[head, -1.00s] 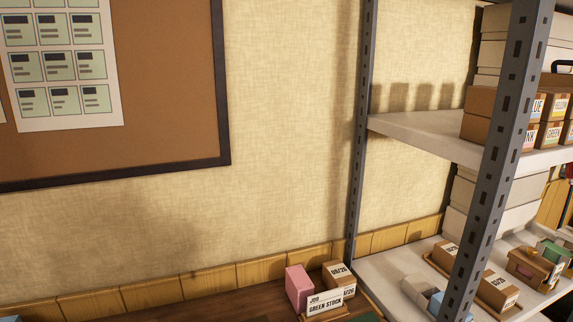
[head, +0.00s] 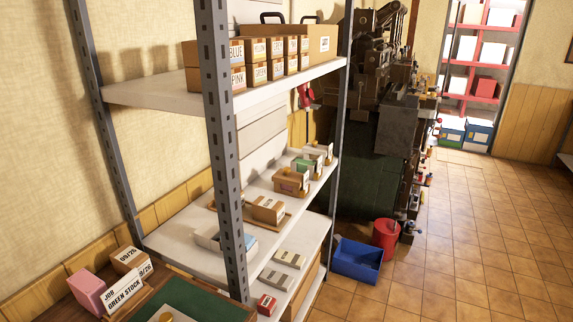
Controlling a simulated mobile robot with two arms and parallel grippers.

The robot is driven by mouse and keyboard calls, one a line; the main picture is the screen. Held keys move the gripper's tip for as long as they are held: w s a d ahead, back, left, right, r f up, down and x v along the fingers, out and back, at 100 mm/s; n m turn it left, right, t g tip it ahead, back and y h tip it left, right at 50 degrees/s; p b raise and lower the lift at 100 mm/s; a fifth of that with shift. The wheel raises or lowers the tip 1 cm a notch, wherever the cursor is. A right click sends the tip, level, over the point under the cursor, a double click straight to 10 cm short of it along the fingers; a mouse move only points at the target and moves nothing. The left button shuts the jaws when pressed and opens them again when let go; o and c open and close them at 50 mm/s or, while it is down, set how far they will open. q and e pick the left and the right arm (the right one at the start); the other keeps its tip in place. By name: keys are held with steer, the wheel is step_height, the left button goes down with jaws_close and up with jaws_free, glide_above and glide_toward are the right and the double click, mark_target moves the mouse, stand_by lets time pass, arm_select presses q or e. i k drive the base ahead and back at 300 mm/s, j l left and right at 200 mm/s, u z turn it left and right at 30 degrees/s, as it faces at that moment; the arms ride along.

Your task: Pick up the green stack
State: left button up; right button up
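A card reading "JOB GREEN STOCK" (head: 125,291) stands at the lower left on a wooden surface. A box among the labelled boxes on the upper board reads "GREEN" (head: 260,73). Neither of my grippers is in view.
A pink block (head: 87,291) and a brown box (head: 130,260) stand by the card. A grey shelf post (head: 222,150) crosses the view. A dark machine (head: 390,130) is beyond the shelf. A blue bin (head: 356,260) and red bucket (head: 386,238) stand before open tiled floor (head: 460,240).

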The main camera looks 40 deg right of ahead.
mark_target(302, 164)
steer(key=k+l+z, duration=0.1)
steer(key=z, duration=0.3)
steer(key=k+l+z, duration=0.2)
steer(key=z, duration=0.15)
steer(key=k+l+z, duration=0.15)
steer(key=z, duration=0.25)
steer(key=i+l+u, duration=0.1)
steer(key=u, duration=0.35)
steer(key=i+l+u, duration=0.65)
steer(key=l+u, duration=0.15)
steer(key=l, duration=0.1)
